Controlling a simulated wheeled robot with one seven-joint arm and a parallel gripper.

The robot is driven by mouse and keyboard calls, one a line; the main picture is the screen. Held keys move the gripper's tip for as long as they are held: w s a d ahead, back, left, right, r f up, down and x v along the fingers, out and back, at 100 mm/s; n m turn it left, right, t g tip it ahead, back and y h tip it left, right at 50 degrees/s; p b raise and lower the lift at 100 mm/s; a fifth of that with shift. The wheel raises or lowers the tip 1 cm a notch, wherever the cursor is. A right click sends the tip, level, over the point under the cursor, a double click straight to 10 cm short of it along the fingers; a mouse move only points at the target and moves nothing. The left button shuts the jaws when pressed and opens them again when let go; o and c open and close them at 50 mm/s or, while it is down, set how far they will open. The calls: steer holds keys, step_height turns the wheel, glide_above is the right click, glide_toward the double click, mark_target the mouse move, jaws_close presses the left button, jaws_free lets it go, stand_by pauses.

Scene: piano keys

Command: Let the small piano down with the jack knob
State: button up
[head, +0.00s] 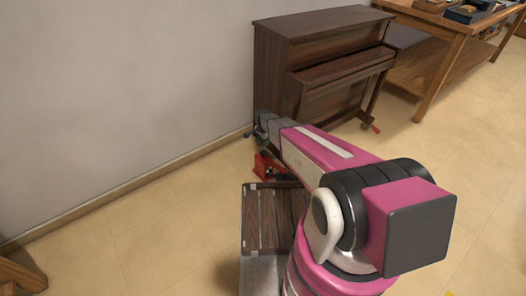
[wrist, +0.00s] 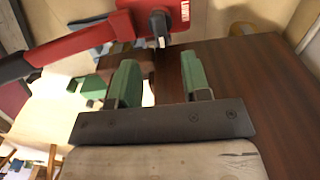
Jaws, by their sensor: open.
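The small dark brown piano (head: 320,40) stands against the wall in the head view; its brown wood fills the right of the wrist view (wrist: 250,90). A red jack (head: 266,168) sits on the floor by its near left end. In the wrist view the red jack (wrist: 100,32) crosses the top, with a dark knob (wrist: 159,24) on a small shaft below a label. My gripper (wrist: 158,72) has two green fingers, apart and empty. The knob lies beyond the fingertips, about in line with the gap, not visibly touched. In the head view my gripper (head: 260,132) is small beside the piano's left end.
A wooden workbench (head: 440,60) with boxes stands at the upper right. A small red part (head: 371,127) shows at the piano's right foot. The wall (head: 120,80) runs close along the left. Open tiled floor (head: 150,235) lies left of my arm.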

mark_target(263, 150)
step_height(263, 150, down, 8)
steer(key=shift+r, duration=0.2)
jaws_close()
